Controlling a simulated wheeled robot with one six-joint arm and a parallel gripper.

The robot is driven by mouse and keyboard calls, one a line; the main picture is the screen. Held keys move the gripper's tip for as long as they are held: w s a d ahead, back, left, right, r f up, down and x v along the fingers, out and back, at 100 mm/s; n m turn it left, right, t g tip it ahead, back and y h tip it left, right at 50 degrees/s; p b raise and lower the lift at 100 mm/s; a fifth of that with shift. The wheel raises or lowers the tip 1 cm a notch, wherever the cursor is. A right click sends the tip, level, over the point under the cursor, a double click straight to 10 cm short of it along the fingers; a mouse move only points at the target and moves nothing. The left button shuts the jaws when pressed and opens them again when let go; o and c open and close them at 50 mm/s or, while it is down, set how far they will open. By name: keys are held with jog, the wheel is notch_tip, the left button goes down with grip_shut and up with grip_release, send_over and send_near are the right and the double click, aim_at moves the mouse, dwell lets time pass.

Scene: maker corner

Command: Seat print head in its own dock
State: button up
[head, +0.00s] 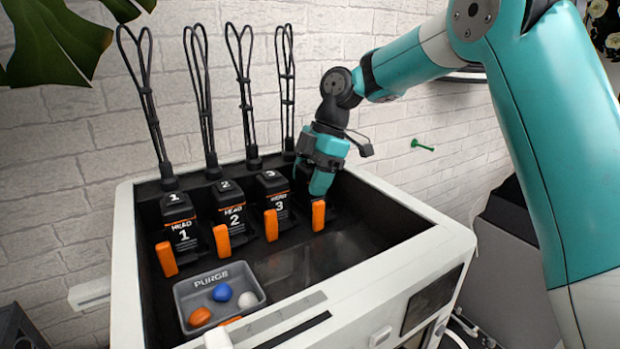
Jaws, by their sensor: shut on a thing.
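My gripper (320,188) points down into the right end of the row of docks in the white printer (129,240). It is shut on the print head, which is mostly hidden behind the fingers and sits at the fourth place. An orange lever (318,216) stands just in front of this place. Whether the head touches or is fully in its dock cannot be told. To the left, print heads labelled 1 (181,222), 2 (231,209) and 3 (275,197) stand in their docks, each with an orange lever in front.
Dark looped cables (205,105) rise behind the docks, close to my gripper's left. A grey purge tray (211,281) holds blue, white and orange blobs at the front left. The printer's floor (335,252) is clear at the right. A green object (422,145) is at the brick wall.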

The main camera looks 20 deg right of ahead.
dwell(0.4)
jog(key=o, duration=1.1)
jog(key=p+v, duration=0.9)
jog(key=v, duration=0.8)
jog(key=shift+r, duration=0.2)
